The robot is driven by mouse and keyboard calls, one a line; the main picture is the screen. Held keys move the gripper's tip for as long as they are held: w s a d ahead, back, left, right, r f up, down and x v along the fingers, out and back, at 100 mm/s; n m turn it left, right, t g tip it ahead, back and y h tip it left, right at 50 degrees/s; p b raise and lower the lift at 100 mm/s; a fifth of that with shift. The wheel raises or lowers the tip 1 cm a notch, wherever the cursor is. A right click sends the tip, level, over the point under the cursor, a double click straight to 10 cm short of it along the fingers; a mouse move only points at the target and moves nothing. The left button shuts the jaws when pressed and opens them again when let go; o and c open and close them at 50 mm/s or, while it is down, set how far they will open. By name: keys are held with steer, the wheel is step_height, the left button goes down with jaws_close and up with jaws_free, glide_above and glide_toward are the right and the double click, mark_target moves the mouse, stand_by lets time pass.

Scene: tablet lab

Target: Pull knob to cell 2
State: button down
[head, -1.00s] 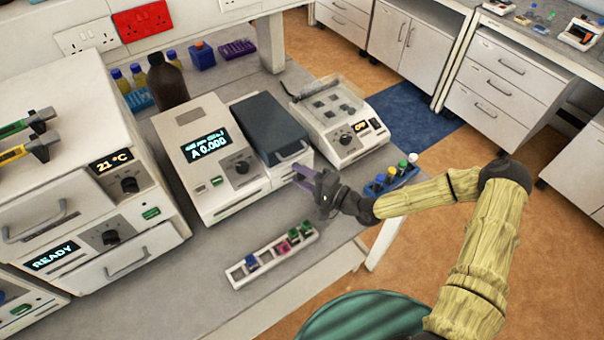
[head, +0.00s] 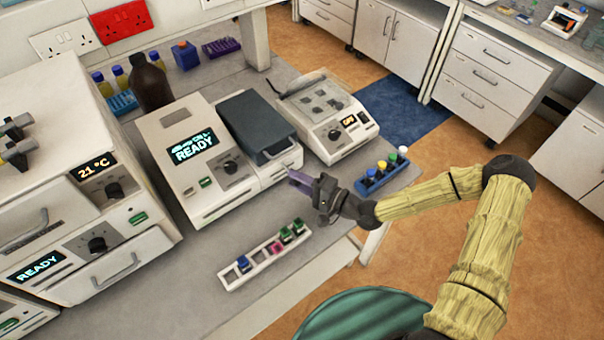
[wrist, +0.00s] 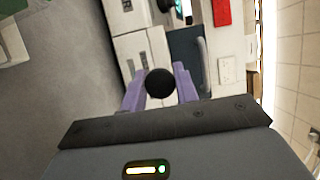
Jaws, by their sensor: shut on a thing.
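The spectrophotometer (head: 180,185) stands on the bench with its grey lid (head: 252,122) closed; its display (head: 193,147) reads READY under a smaller line too small to read. My gripper (head: 293,180) is at its front right, below the lid side. In the wrist view the purple fingers of my gripper (wrist: 161,88) are shut on a round black knob (wrist: 160,83), one on each side. The instrument's pale front lies beyond it. In the head view the fingers hide the knob.
A white rack (head: 265,257) with several coloured-cap vials lies in front of the instrument. A blue rack (head: 383,176) of capped tubes stands just right of my gripper. An oven-like unit (head: 75,190) stands left.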

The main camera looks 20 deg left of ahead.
steer(key=shift+s+d, duration=0.25)
steer(key=shift+d, duration=0.1)
steer(key=c, duration=1.2)
jaws_free()
steer(key=shift+o, duration=0.2)
steer(key=b+v, duration=0.5)
steer(key=v, duration=1.1)
steer(key=shift+d+f, duration=0.1)
steer(key=shift+d, duration=0.2)
steer(key=shift+s+d, duration=0.15)
steer(key=shift+d, duration=0.25)
